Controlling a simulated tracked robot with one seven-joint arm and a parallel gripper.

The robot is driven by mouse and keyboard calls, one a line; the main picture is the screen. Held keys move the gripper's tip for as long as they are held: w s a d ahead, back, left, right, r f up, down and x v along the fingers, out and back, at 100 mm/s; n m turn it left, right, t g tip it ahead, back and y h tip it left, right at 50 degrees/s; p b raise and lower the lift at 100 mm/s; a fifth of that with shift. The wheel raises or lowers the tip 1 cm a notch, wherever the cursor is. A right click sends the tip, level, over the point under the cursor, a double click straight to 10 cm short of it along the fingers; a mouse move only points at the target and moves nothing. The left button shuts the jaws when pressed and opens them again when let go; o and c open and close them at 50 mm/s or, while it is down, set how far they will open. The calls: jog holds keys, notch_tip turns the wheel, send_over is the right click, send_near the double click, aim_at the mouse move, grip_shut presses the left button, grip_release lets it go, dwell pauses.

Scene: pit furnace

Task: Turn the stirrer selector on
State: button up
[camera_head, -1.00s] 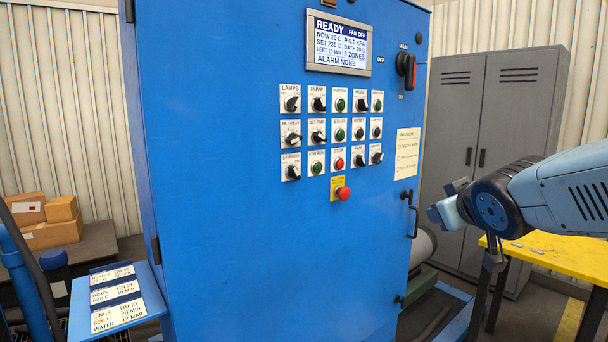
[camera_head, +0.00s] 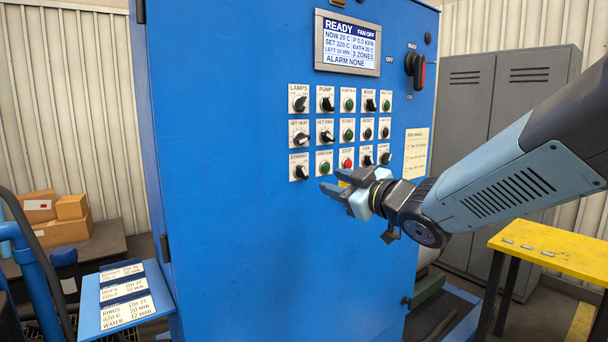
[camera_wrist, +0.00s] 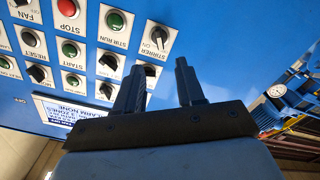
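The stirrer selector (camera_head: 299,172) is a black knob on a white plate, at the left end of the bottom row on the blue cabinet door. It also shows, turned round, in the wrist view (camera_wrist: 157,38), with its pointer slanted. My gripper (camera_head: 332,181) is in front of the door, right of and slightly below the selector, with its fingers pointing left. In the wrist view the two fingers (camera_wrist: 160,68) are apart with nothing between them, and the selector lies beyond their tips. I see no contact with the knob.
The green stir run button (camera_head: 324,167) and red stop button (camera_head: 347,162) neighbour the selector. My gripper hides the emergency stop. The display (camera_head: 347,44) reads READY, FAN OFF, ALARM NONE. A label shelf (camera_head: 121,312) is at lower left, a yellow table (camera_head: 550,250) at right.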

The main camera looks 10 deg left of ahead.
aim_at(305, 173)
jog(key=x, duration=1)
jog(key=shift+w+a, duration=0.25)
jog(key=shift+w, duration=0.05)
jog(key=shift+c, duration=0.3)
grip_shut()
